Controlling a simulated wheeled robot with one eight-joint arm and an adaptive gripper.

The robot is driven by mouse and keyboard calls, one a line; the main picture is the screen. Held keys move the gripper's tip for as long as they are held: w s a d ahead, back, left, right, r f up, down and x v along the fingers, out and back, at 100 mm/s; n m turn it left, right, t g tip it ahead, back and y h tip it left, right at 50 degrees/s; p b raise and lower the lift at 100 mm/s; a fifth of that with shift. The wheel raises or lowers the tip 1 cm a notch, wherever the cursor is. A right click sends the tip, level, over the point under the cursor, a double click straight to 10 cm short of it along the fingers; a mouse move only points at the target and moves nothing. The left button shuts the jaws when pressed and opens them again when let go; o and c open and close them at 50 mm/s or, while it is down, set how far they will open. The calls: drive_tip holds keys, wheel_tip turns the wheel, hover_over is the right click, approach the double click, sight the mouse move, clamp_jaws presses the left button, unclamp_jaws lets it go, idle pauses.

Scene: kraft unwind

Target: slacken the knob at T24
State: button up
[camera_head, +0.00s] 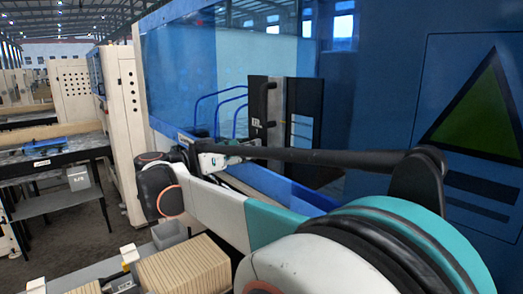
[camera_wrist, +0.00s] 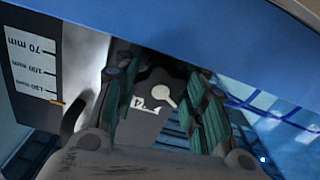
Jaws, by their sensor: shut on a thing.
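In the wrist view a dark knob (camera_wrist: 154,74) with a pale round-ended pointer sits on a grey plate (camera_wrist: 135,131) under a blue edge. A white label (camera_wrist: 150,104) on the plate is partly legible, and I cannot read its full number. My gripper (camera_wrist: 162,72) has its two teal-padded fingers on either side of the knob and is shut on it. The knob cannot be made out there.
A scale plate (camera_wrist: 35,65) marked 70, 100 and 130 mm stands left of the knob. A blue panel (camera_wrist: 220,38) overhangs it.

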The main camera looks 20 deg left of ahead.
drive_tip(key=o, duration=0.8)
drive_tip(key=shift+w, duration=0.1)
drive_tip(key=v, duration=1.2)
drive_tip(key=o, duration=0.3)
drive_tip(key=w+d+m, duration=0.4)
drive_tip(key=w, duration=0.4)
drive_tip(key=shift+w+d+r+p, duration=0.3)
drive_tip(key=shift+w+r+p, duration=0.05)
drive_tip(key=shift+w+r, duration=0.1)
